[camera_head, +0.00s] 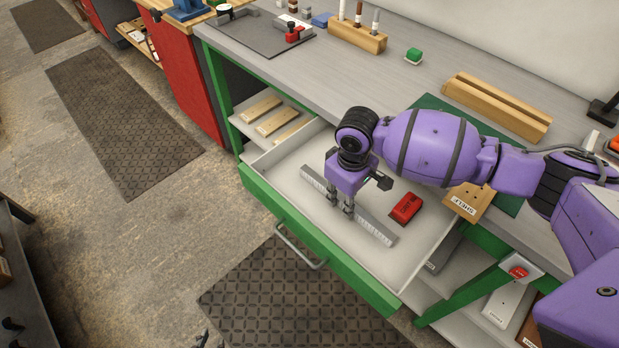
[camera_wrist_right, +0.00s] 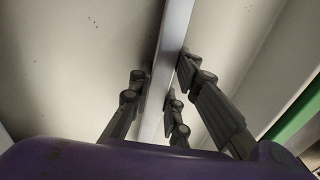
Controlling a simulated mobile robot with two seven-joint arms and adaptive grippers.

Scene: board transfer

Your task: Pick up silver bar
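The silver bar (camera_head: 372,225) is long, narrow and light grey, and lies diagonally in the open drawer (camera_head: 425,238). It also shows in the right wrist view (camera_wrist_right: 173,35), running between my fingers. My right gripper (camera_head: 342,206) points down over the middle of the bar. In the wrist view its fingertips (camera_wrist_right: 163,78) sit close against both sides of the bar, so it looks shut on it. The bar seems at or near the drawer floor; any gap is hard to see. My left gripper is not in view.
A red box (camera_head: 406,208) lies in the drawer right of the bar. The drawer's green front (camera_head: 340,262) and side walls surround the bar. Above is the grey worktop (camera_head: 330,70) with wooden blocks (camera_head: 497,105). A labelled wooden piece (camera_head: 468,203) lies near the drawer's right side.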

